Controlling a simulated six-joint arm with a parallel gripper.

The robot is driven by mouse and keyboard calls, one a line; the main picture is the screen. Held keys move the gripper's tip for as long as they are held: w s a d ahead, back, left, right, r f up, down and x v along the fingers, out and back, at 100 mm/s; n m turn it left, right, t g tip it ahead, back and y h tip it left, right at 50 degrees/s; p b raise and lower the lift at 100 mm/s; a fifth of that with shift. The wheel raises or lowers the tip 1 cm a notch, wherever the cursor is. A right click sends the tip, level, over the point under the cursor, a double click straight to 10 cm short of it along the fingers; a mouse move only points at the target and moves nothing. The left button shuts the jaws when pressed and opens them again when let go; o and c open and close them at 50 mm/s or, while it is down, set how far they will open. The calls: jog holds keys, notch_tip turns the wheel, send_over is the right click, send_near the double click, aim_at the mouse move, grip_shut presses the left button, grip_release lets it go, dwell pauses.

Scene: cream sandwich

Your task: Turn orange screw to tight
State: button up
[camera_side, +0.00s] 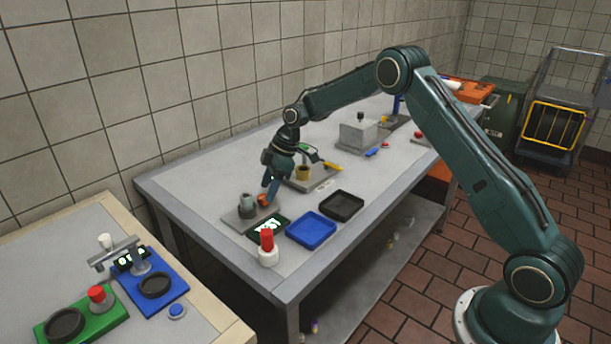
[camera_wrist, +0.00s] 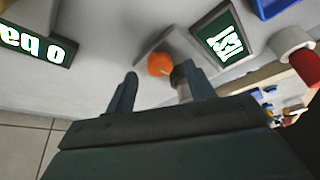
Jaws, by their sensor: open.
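The orange screw (camera_side: 264,199) stands on a grey plate (camera_side: 236,222) near the front left end of the large table. It also shows as a round orange head in the wrist view (camera_wrist: 160,64). My gripper (camera_side: 271,188) is low over the plate, close to the screw. In the wrist view my two fingers (camera_wrist: 160,84) are spread apart, and the orange head appears between and beyond their tips. A grey cylinder (camera_side: 247,206) stands on the same plate to the left of the screw. I cannot tell whether a finger touches the screw.
A display (camera_side: 268,228) lies beside the plate. A blue tray (camera_side: 312,231) and a black tray (camera_side: 342,206) lie to the right. A plate with a brown cup (camera_side: 302,173) is behind my gripper.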

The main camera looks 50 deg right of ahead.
jog(key=shift+x, duration=0.95)
jog(key=shift+c, duration=0.4)
jog(key=c, duration=0.9)
jog(key=shift+s+a+m+t+h, duration=0.1)
jog(key=shift+m+t+h, duration=0.35)
jog(key=shift+m, duration=1.05)
jog(key=shift+s+a+m+t+h, duration=0.1)
jog(key=shift+m+t+h, duration=0.3)
jog(key=shift+m, duration=1.1)
